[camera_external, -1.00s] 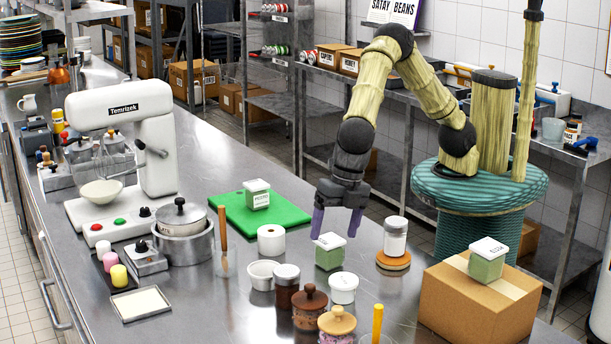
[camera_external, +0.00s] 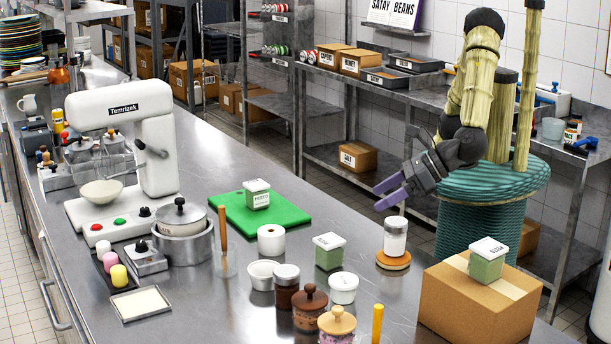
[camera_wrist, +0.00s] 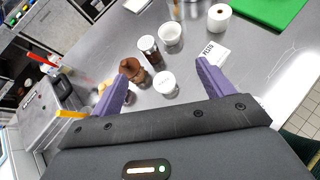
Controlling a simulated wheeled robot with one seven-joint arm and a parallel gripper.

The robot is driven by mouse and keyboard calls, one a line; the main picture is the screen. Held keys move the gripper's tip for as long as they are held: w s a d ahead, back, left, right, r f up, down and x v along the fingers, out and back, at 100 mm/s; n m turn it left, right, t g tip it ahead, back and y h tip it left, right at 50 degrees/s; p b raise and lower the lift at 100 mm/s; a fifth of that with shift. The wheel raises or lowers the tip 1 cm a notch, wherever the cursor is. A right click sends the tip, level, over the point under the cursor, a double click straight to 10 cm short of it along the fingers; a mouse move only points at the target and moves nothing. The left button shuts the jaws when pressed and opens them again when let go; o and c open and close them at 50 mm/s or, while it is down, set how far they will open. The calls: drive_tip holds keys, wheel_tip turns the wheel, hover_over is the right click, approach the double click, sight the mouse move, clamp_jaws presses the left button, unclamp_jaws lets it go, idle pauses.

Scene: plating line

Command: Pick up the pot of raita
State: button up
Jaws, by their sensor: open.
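Three square pots with green contents and white lettered lids are in the external view; I cannot read for certain which is raita. One pot (camera_external: 328,253) stands on the steel counter, one (camera_external: 257,195) on the green board (camera_external: 285,220), and one (camera_external: 487,262) on the cardboard box (camera_external: 470,308). The counter pot's lid also shows in the wrist view (camera_wrist: 209,53), beside my right-hand finger. My gripper (camera_external: 379,196) is open and empty, tilted above the counter's far edge, up and right of that pot and apart from it. Its purple fingers show in the wrist view (camera_wrist: 163,72).
A white-lidded jar (camera_external: 395,238) stands on a round wooden coaster below my gripper. A white tub (camera_external: 343,288), dark jar (camera_external: 287,285), white bowl (camera_external: 263,275) and white roll (camera_external: 271,240) crowd around the counter pot. A mixer (camera_external: 150,140) stands at left.

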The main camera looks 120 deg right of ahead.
wheel_tip(320, 180, up, 5)
drive_tip(key=s+a+n+t, duration=0.2)
drive_tip(key=a+t, duration=0.1)
approach(353, 278)
drive_tip(key=shift+s+r+n+y+p, duration=0.15)
drive_tip(key=shift+r+n+y+p, duration=0.05)
drive_tip(key=shift+n+y+p, duration=0.15)
drive_tip(key=p+x, duration=0.2)
drive_tip(key=x, duration=0.4)
drive_tip(key=shift+d+r, duration=0.1)
drive_tip(key=shift+r, duration=0.05)
drive_tip(key=shift+w+d+f, duration=0.15)
drive_tip(key=shift+w+f, duration=0.15)
drive_tip(key=shift+w, duration=0.05)
